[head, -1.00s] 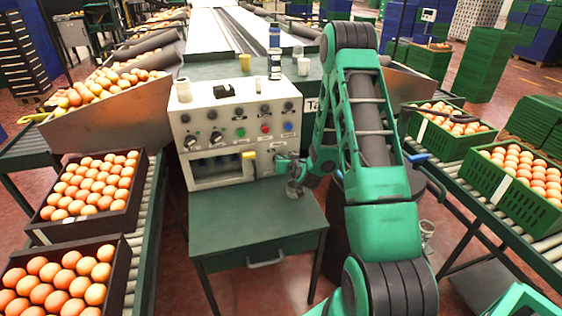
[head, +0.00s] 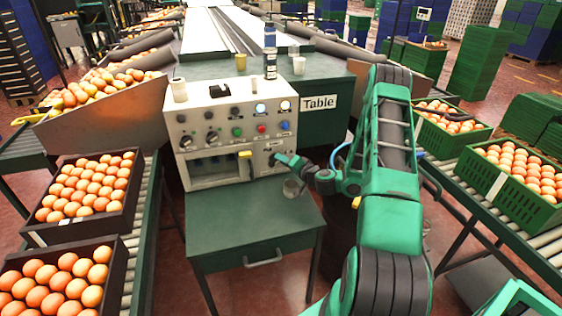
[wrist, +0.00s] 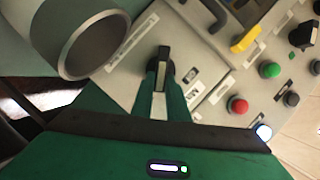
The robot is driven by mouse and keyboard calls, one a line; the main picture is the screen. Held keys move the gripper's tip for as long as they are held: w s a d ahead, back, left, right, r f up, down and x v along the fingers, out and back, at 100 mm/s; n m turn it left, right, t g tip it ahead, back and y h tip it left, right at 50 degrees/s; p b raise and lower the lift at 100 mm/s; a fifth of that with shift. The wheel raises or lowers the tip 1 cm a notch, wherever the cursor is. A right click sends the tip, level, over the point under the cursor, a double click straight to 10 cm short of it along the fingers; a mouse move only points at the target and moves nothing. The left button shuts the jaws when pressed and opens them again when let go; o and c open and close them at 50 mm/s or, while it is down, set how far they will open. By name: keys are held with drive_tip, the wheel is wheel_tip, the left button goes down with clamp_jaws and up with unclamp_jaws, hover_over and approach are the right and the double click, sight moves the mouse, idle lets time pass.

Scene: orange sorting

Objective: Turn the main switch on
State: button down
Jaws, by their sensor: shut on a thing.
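The control panel (head: 220,145) is a pale grey box standing on the green table (head: 245,218), with dials, coloured buttons and a yellow handle (head: 246,155). My gripper (head: 277,160) is at the panel's lower right corner. In the wrist view the green fingers of my gripper (wrist: 163,90) are shut on a black switch knob (wrist: 162,62). Two lamps, a middle one (head: 260,108) and a right one (head: 285,105), glow white on the panel's top row.
A grey metal cup (head: 293,188) stands on the green table below my gripper; its rim also shows close by in the wrist view (wrist: 92,45). Bottles and cups stand on and behind the panel. Crates of oranges (head: 95,190) line both sides.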

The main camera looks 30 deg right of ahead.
drive_tip(key=shift+w+d+m+t, duration=0.15)
drive_tip(key=shift+m+t, duration=0.15)
drive_tip(key=shift+m, duration=0.2)
idle(0.3)
drive_tip(key=c, duration=1.7)
unclamp_jaws()
drive_tip(key=shift+w, duration=0.1)
drive_tip(key=shift+f, duration=0.1)
drive_tip(key=s, duration=0.3)
drive_tip(key=s+r, duration=0.1)
drive_tip(key=s, duration=0.6)
drive_tip(key=shift+s+d+r, duration=0.35)
